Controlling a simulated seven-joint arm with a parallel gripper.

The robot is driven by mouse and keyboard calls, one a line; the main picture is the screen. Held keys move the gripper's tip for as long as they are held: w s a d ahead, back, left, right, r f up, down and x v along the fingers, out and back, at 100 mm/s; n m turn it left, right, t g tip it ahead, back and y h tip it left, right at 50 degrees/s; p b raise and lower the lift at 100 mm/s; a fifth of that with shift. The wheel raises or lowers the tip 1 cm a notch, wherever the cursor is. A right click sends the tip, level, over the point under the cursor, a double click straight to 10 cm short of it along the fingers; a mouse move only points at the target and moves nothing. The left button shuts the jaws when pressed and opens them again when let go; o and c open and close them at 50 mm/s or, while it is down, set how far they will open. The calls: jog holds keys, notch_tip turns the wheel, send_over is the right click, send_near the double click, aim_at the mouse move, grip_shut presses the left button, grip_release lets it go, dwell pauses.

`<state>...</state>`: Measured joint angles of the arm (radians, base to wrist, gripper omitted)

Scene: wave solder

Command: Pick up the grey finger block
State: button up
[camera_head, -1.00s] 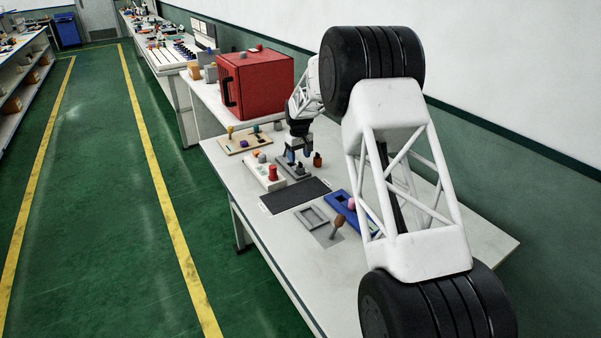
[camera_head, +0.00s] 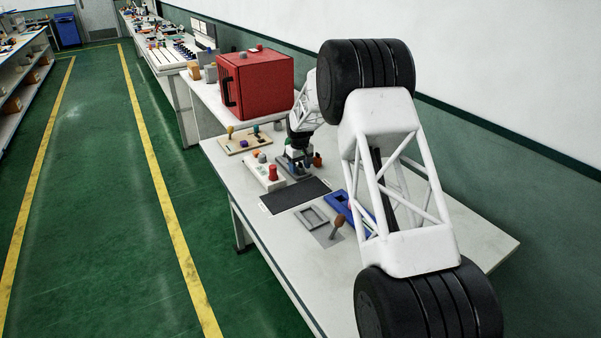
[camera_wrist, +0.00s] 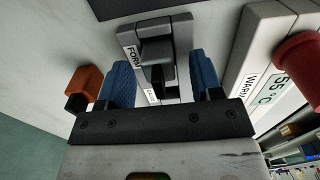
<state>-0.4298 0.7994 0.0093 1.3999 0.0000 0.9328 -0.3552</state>
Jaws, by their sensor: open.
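The grey finger block (camera_wrist: 157,52) shows in the wrist view, seated on a lighter grey fixture (camera_wrist: 182,32) with a label starting "FORM". My gripper (camera_wrist: 161,72) has its two blue fingers apart, one on each side of the block, with gaps visible on both sides. In the head view my gripper (camera_head: 295,160) is low over the fixture on the white table, and it hides the block there.
A warmer box (camera_wrist: 262,50) with a red knob (camera_wrist: 300,85) stands close on the right. An orange-brown piece (camera_wrist: 84,86) is close on the left. A dark mat (camera_head: 296,195), a blue tray (camera_head: 338,203) and a red oven (camera_head: 262,85) are also on the tables.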

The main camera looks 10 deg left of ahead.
jog(key=shift+f, duration=0.35)
dwell(0.3)
grip_shut()
